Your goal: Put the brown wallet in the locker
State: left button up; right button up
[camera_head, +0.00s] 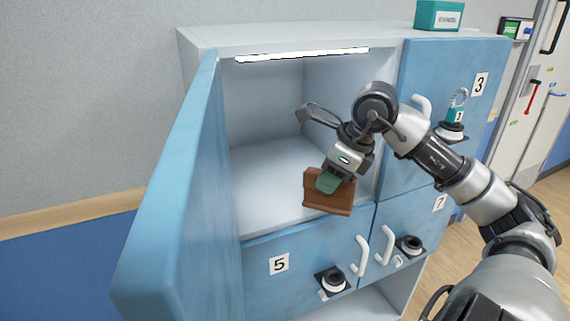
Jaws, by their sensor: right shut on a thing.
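The brown wallet (340,203) is held by my right gripper (328,182), whose greenish fingertips are shut on its upper part. The wallet is at the front opening of the upper left compartment of the locker (262,185), over or near its floor edge. I cannot tell whether it touches the floor. The blue door (165,215) of this compartment stands open to the left. The compartment is lit by a bright strip at its top and looks empty otherwise. My right arm reaches in from the right. My left gripper is not in view.
Closed blue doors 3 (447,85), 5 (300,262) and 7 (405,225) have white handles and black locks. A teal box (438,15) stands on top. The compartment's inside left of the wallet is free.

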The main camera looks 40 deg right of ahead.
jog(key=w+d+p, duration=0.2)
jog(key=w+p, duration=0.3)
jog(key=w, duration=0.3)
jog(key=w+d+p, duration=0.3)
jog(key=w+p, duration=0.2)
jog(key=w, duration=0.3)
notch_tip(320, 180, down, 6)
jog(key=shift+f+p, duration=0.1)
jog(key=shift+p, duration=1.15)
jog(key=shift+w+f+p, duration=0.1)
jog(key=shift+w+p, duration=0.1)
jog(key=shift+p, duration=0.2)
jog(key=shift+w+f, duration=0.1)
jog(key=shift+f, duration=0.1)
jog(key=shift+d+f, duration=0.1)
jog(key=shift+f, duration=0.05)
